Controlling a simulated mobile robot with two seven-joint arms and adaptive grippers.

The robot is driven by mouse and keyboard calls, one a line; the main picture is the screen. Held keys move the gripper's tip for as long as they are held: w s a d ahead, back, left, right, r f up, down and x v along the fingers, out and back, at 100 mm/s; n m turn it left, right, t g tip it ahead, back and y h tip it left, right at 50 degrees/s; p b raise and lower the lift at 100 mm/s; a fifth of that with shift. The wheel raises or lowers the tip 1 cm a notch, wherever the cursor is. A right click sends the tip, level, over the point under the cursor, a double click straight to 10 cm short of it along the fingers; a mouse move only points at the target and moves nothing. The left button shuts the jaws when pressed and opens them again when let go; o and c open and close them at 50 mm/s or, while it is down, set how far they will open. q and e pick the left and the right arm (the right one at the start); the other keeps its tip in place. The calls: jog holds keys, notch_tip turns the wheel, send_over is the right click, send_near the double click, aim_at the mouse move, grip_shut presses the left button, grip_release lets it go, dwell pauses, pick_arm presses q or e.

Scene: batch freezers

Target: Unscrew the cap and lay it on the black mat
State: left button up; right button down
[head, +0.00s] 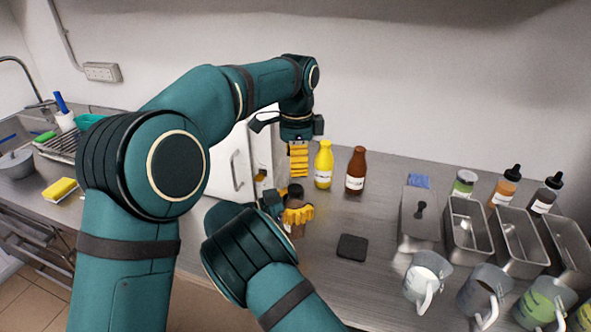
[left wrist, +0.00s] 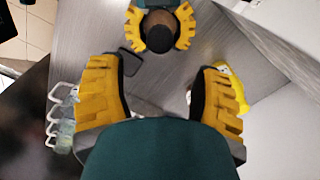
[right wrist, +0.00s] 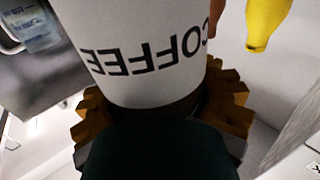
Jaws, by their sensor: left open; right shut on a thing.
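My right gripper (head: 298,215) is shut around a brown bottle with a white label reading COFFEE (right wrist: 140,50). The bottle looks upright. Its dark cap (head: 295,190) is on top and also shows in the left wrist view (left wrist: 158,32), between the right gripper's yellow fingers. My left gripper (head: 299,160) is open and empty, pointing down just above the cap and apart from it. Its fingers are spread wide in the left wrist view (left wrist: 158,75). The black mat (head: 352,247) lies bare on the steel counter, right of the bottle.
A yellow bottle (head: 323,165) and a red-brown bottle (head: 355,171) stand behind the mat. Steel containers (head: 468,232), dropper bottles (head: 503,188) and several jugs (head: 428,275) fill the right side. A white freezer (head: 228,165) stands behind my arms. The counter around the mat is clear.

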aim_at(295, 188)
pick_arm(q)
jog(key=m, duration=0.4)
jog(key=shift+a+m, duration=0.1)
jog(key=shift+m, duration=0.3)
jog(key=shift+f, duration=4)
grip_shut()
